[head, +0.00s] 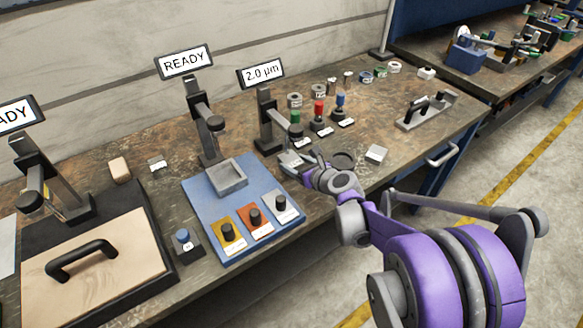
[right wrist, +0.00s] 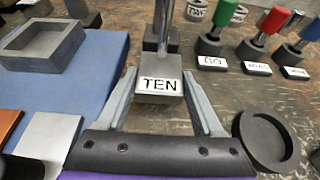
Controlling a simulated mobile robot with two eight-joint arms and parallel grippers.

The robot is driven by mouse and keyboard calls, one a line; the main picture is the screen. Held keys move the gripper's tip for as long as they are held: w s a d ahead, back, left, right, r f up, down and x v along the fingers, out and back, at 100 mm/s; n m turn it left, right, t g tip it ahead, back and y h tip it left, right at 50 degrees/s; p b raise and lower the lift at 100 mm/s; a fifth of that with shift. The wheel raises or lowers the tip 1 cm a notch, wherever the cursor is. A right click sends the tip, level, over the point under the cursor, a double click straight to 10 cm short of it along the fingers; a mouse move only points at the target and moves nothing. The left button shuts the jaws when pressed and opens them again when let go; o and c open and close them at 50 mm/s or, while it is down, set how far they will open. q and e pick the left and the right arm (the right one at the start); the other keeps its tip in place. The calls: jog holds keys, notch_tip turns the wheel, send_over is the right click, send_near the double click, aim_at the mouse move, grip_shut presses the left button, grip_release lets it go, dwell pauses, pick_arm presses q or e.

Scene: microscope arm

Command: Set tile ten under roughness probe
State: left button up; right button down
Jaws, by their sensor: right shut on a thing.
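The tile ten, a small grey block with a white label reading TEN (right wrist: 160,85), lies between the fingertips of my right gripper (right wrist: 160,92). The right gripper is shut on it, one finger on each side. In the head view the right gripper (head: 298,160) is at the foot of the roughness probe stand (head: 266,120), whose display (head: 262,72) reads 2.0 µm. In the right wrist view a metal rod (right wrist: 167,30) rises at the tile's far edge; whether it touches the tile I cannot tell. My left gripper is out of view.
A blue mat with a grey square tray (head: 228,176) and several coloured knobbed pieces lies to the left. Red, green and blue-topped holders (head: 319,112) stand behind the gripper. A dark round dish (right wrist: 264,142) and a white block (head: 377,153) are to its right.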

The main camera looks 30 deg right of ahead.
jog(key=shift+w, duration=0.45)
jog(key=shift+w+f+b, duration=0.15)
jog(key=shift+w+f, duration=0.1)
jog(key=shift+f, duration=0.65)
jog(key=shift+w+f+b, duration=0.15)
jog(key=shift+w+f, duration=0.05)
jog(key=shift+f, duration=0.65)
jog(key=shift+c, duration=0.2)
grip_release()
jog(key=shift+f, duration=0.1)
jog(key=p+v, duration=0.1)
jog(key=v, duration=1.1)
jog(key=shift+a, duration=0.15)
